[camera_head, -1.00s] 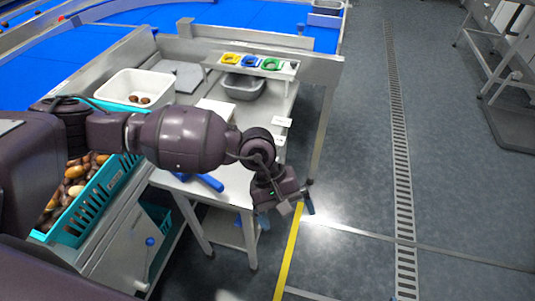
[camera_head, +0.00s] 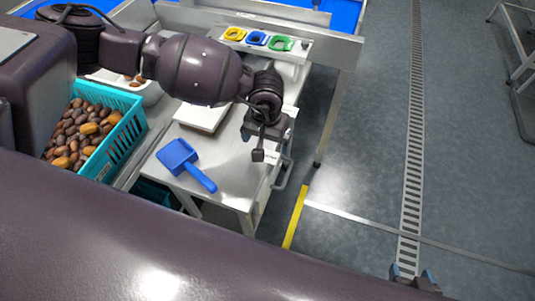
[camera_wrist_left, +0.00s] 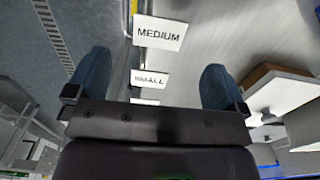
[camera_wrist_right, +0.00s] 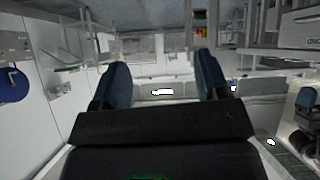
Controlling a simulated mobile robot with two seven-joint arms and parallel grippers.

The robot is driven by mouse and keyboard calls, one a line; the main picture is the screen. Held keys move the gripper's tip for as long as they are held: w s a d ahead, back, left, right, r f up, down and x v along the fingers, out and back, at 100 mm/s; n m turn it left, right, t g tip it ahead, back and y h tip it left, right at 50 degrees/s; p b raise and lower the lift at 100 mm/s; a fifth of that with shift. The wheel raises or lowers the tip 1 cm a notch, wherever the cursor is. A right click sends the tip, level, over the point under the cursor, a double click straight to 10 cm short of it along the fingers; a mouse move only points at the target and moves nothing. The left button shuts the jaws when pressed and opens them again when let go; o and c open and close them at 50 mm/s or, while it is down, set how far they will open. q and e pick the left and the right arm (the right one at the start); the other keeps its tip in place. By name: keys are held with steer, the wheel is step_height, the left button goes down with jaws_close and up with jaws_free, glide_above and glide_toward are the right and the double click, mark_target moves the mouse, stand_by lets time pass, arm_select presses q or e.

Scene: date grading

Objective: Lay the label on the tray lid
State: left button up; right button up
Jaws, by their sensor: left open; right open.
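Label cards lie along the bench's right edge. The left wrist view shows one reading MEDIUM (camera_wrist_left: 160,33), one reading SMALL (camera_wrist_left: 150,79) and a third, partly hidden card (camera_wrist_left: 144,101). In the head view a white card (camera_head: 290,110) shows beside my left wrist. A white flat-topped piece (camera_head: 203,116), apparently the lidded tray, lies on the bench left of my left gripper. It seems to show at the right of the left wrist view (camera_wrist_left: 284,94). My left gripper (camera_head: 259,154) is open and empty above the bench's right edge. My right gripper (camera_head: 415,280) is open and empty over the floor.
A blue scoop (camera_head: 185,163) lies on the bench front. A teal crate (camera_head: 126,139) of dates stands at left. Yellow, blue and green pieces (camera_head: 257,38) sit on a rear shelf.

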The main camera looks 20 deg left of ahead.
mark_target(267, 155)
arm_select(q)
steer(key=shift+w+f, duration=0.1)
steer(key=shift+f, duration=2.7)
steer(key=c, duration=1)
